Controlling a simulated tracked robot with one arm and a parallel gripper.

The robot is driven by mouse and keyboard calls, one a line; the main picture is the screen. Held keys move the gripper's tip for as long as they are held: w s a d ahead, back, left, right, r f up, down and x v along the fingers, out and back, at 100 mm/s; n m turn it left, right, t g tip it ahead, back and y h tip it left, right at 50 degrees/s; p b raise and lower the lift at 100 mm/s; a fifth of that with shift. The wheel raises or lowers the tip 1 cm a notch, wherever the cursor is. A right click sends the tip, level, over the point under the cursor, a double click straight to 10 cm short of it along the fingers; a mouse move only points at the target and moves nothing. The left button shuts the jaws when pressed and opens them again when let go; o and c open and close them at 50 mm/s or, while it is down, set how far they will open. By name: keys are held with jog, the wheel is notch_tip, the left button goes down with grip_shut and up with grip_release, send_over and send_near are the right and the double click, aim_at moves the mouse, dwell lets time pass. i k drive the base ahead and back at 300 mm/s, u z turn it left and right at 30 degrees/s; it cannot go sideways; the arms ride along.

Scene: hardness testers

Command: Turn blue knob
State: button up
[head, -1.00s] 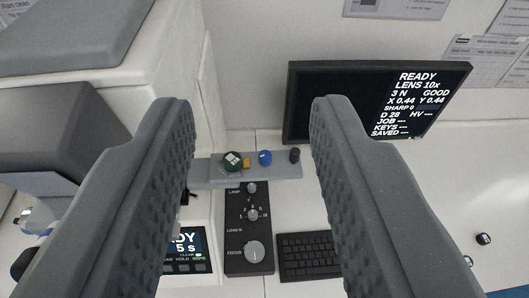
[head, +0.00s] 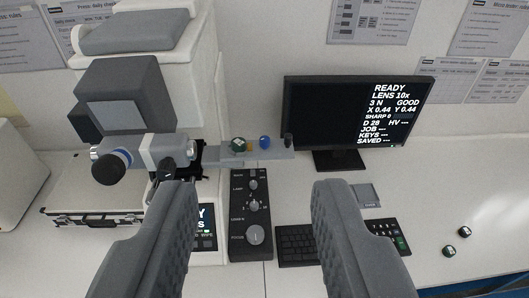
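A small blue knob (head: 265,142) sits on a grey bar (head: 225,160) that sticks out from the right side of the tester (head: 120,95). A larger round dark part with a blue ring (head: 111,167) shows at the tester's left. My gripper (head: 254,190) is open and empty. Its two fingers are wide apart, below the blue knob in the picture and not touching it.
A black control panel (head: 251,215) with dials lies below the bar. A monitor (head: 350,112) reading READY stands right, with a keyboard (head: 297,246) in front. A small display (head: 206,226) is partly behind the left finger. The bench at right is mostly clear.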

aim_at(264, 140)
jog(key=z, duration=0.3)
jog(key=i, duration=1.05)
jog(key=u, duration=0.4)
